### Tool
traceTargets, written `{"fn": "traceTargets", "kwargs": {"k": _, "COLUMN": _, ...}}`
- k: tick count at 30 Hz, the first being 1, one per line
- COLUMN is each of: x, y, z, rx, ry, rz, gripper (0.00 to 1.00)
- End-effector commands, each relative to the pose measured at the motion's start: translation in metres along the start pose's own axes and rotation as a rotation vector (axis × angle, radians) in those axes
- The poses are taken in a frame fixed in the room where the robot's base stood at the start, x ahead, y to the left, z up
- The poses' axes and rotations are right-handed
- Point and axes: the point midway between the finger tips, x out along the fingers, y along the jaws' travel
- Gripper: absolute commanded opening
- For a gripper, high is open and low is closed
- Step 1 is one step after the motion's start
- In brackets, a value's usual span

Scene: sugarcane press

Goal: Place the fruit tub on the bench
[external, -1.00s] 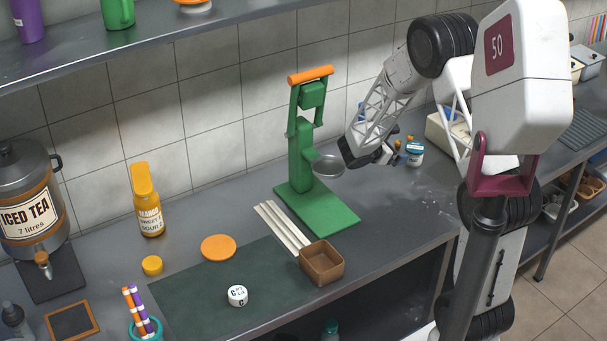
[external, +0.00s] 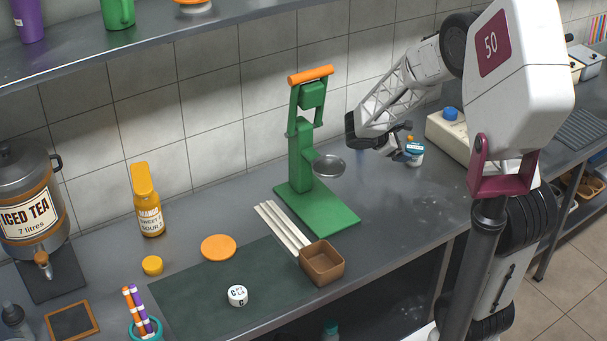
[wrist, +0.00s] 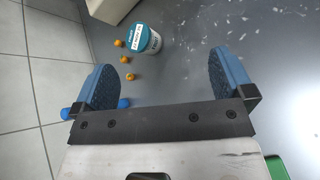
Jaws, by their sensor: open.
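A small white tub with a teal lid and a printed label, which I take as the fruit tub (external: 415,154), stands on the grey bench (external: 400,215) right of the green press. In the wrist view the tub (wrist: 146,40) is ahead of my gripper, beyond the fingertips and left of the middle. My gripper (external: 403,140) is just left of the tub and partly in front of it. In the wrist view its two blue-padded fingers (wrist: 165,75) are wide apart with nothing between them.
Several small orange fruits (wrist: 124,60) lie beside the tub. The green press (external: 303,150) stands to the left with a metal dish. A pale box with a blue knob (external: 452,114) is at the right. A brown box (external: 322,262) sits near the front edge.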

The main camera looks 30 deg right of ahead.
Motion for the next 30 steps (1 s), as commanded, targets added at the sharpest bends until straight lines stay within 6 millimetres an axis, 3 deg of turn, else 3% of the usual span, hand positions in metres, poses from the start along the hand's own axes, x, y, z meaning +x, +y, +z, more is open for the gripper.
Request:
{"fn": "traceTargets", "kwargs": {"k": 3, "x": -0.028, "y": -0.018, "z": 0.024, "rx": 0.111, "ry": 0.054, "rz": -0.056, "gripper": 0.99}}
{"fn": "traceTargets", "kwargs": {"k": 12, "x": -0.089, "y": -0.071, "z": 0.071, "rx": 0.378, "ry": 0.200, "rz": -0.211, "gripper": 0.99}}
{"fn": "traceTargets", "kwargs": {"k": 30, "x": -0.201, "y": -0.189, "z": 0.132, "rx": 0.859, "ry": 0.541, "rz": -0.558, "gripper": 0.99}}
